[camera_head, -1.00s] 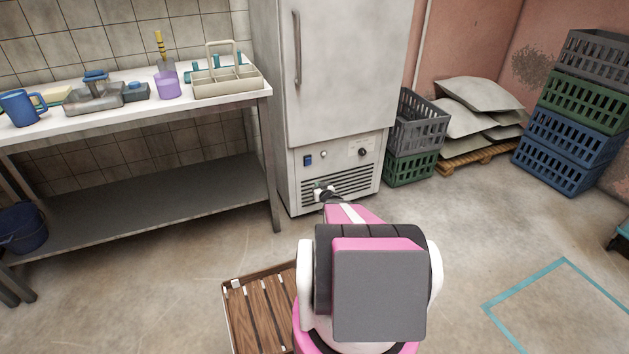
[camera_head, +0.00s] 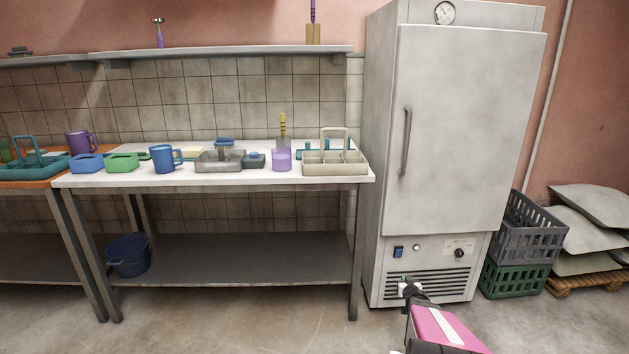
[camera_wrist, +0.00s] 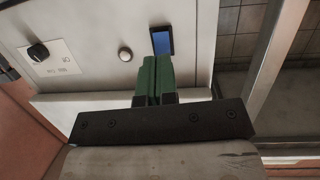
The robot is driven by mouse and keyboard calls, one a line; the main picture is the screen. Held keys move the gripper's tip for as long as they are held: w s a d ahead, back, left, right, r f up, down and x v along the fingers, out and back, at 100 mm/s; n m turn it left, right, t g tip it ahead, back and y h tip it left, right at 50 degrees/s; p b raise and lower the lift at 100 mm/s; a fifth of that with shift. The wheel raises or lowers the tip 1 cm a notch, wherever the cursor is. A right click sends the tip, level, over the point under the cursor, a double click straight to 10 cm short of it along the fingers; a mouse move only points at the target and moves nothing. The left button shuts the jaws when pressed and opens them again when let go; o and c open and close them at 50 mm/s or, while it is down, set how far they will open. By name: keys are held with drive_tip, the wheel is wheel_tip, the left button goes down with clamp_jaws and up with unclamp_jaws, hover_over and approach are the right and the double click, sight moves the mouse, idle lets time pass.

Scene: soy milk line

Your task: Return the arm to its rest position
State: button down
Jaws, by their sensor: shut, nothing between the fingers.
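My arm shows at the bottom of the head view, pink and white, reaching toward the lower front of the tall grey cabinet (camera_head: 455,130). My gripper (camera_head: 408,285) is at its far end, small, in front of the cabinet's vent grille. In the wrist view my gripper (camera_wrist: 157,75) has its two green fingers together, with nothing between them. The cabinet's control panel (camera_wrist: 90,50) lies beyond the fingertips, with a blue switch, a round button and a black knob. I cannot tell whether the fingers touch the cabinet.
A white-topped table (camera_head: 230,181) with mugs, boxes and a caddy stands left of the cabinet. A dark blue bucket (camera_head: 128,257) is on its lower shelf. Stacked crates (camera_head: 518,245) and sacks (camera_head: 590,212) are at the right. Open floor lies in front of the table.

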drive_tip(key=s+a+r+g, duration=0.7)
drive_tip(key=s+a+r, duration=0.2)
drive_tip(key=s+a, duration=0.3)
drive_tip(key=s+a+r+g+y, duration=0.1)
drive_tip(key=s+a+r+g, duration=0.7)
drive_tip(key=s+a, duration=0.4)
drive_tip(key=shift+s+a+r+n, duration=0.15)
drive_tip(key=shift+a+r+n, duration=0.15)
drive_tip(key=shift+a+r, duration=0.5)
drive_tip(key=shift+a+f, duration=0.2)
drive_tip(key=shift+f, duration=0.05)
